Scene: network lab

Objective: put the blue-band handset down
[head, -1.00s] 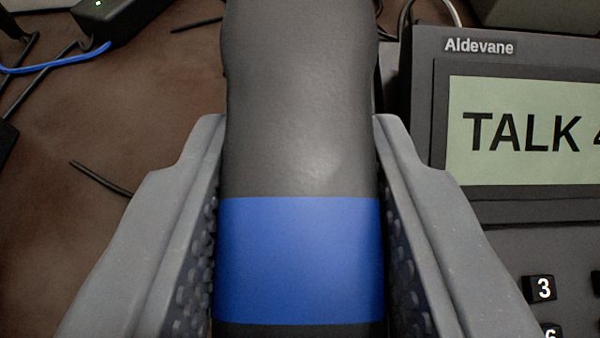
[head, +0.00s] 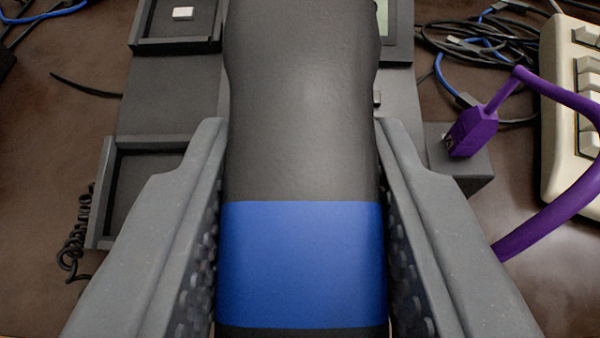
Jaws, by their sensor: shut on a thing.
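The blue-band handset (head: 300,130) is dark grey with a wide blue band. It fills the middle of the head view, running from the top edge to the bottom. My gripper (head: 302,230) is shut on it, with one textured finger on each side of the band. Beneath it is a dark phone base (head: 172,95). Its upper cradle recess (head: 178,28), holding a small pale tab, and its lower recess (head: 140,185) show left of the handset. Both recesses look empty of any handset. The handset hides the base's middle, and the gap between handset and base cannot be judged.
A purple cable (head: 560,215) with a purple plug (head: 470,130) stands at a small dark box (head: 460,180) on the right. A beige keyboard (head: 570,110) is at the far right. Black and blue cables (head: 480,45) lie behind. A coiled cord (head: 75,235) lies at left on brown desk.

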